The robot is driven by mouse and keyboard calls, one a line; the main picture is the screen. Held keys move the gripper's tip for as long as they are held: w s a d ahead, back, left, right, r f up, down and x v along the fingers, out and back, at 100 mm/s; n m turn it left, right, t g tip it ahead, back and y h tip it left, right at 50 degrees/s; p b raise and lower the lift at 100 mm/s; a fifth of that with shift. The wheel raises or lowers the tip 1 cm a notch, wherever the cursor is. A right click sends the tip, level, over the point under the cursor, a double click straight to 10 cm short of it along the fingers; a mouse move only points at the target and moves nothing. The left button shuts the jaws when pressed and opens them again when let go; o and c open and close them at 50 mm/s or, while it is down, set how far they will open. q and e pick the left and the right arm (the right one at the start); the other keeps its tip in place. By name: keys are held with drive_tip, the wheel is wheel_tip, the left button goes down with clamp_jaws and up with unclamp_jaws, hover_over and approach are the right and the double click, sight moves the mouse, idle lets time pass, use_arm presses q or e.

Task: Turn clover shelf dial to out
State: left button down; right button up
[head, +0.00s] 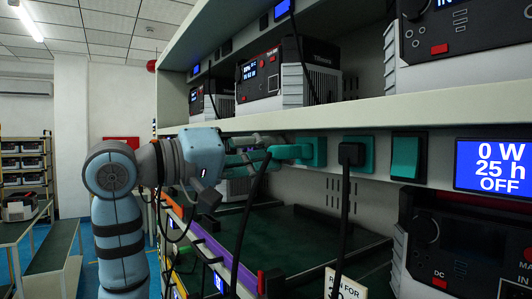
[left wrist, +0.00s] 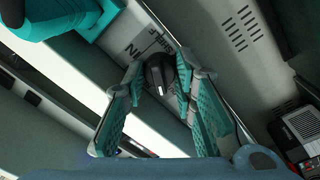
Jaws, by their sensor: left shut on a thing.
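A round black dial (left wrist: 159,72) with a white mark sits on a pale panel in the left wrist view. Printed lettering beside it looks like "SHELF" and "IN", partly covered. My left gripper (left wrist: 163,84) has its two teal fingers on either side of the dial and is shut on it. In the head view my left gripper (head: 240,151) reaches to the shelf's front edge, left of a teal plug (head: 288,152), and the dial is hidden there. No clover mark is readable. My right gripper is not in view.
The plug sits in a teal socket (head: 318,151). A black plug (head: 352,153) with a hanging cord, a teal switch (head: 405,157) and a blue display (head: 493,165) reading "0 W 25 h OFF" follow to the right. Power units (head: 262,80) stand on the upper shelf.

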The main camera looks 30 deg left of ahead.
use_arm(q)
drive_tip(key=c, duration=1.3)
unclamp_jaws()
